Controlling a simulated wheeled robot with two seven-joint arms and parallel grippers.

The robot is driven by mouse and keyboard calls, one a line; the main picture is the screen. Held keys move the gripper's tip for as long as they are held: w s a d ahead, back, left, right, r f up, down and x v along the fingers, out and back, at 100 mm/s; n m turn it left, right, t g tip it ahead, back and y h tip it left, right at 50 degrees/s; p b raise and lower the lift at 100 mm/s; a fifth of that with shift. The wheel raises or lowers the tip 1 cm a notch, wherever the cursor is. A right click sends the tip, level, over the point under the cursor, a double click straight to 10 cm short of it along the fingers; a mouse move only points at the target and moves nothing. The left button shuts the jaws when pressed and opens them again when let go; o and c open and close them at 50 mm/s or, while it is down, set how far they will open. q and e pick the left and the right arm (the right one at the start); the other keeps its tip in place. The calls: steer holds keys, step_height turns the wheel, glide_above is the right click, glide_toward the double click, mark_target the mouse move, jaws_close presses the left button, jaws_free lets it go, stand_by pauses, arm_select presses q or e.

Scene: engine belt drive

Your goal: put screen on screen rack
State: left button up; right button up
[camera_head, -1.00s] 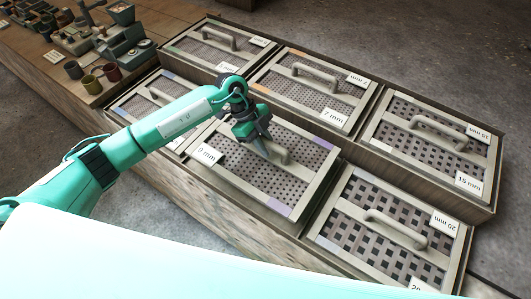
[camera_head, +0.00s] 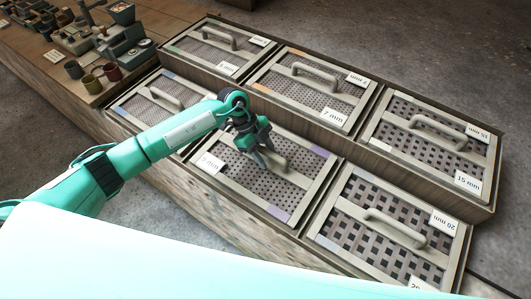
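The screen marked 9 mm (camera_head: 285,197), a perforated plate in a pale frame with purple corner tags, lies in the front middle bay of the wooden screen rack (camera_head: 226,203). Its handle (camera_head: 277,164) is partly hidden by my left gripper (camera_head: 268,158). The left gripper's dark fingers stand apart at the handle's near-left end and look open. I cannot tell whether they touch the handle. My arm covers part of the screen's left side. My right gripper is out of view.
Other screens fill the neighbouring bays: the 7 mm one (camera_head: 301,94) behind, the 15 mm one (camera_head: 430,127) behind right, the 20 mm one (camera_head: 386,229) at front right. Cups (camera_head: 91,84) and small equipment stand on the table at back left.

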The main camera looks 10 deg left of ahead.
arm_select(q)
steer(key=b+v, duration=0.1)
steer(key=v, duration=1)
steer(key=shift+r, duration=0.1)
steer(key=shift+w+a+r, duration=0.1)
steer(key=shift+a+r, duration=0.05)
steer(key=shift+r, duration=0.2)
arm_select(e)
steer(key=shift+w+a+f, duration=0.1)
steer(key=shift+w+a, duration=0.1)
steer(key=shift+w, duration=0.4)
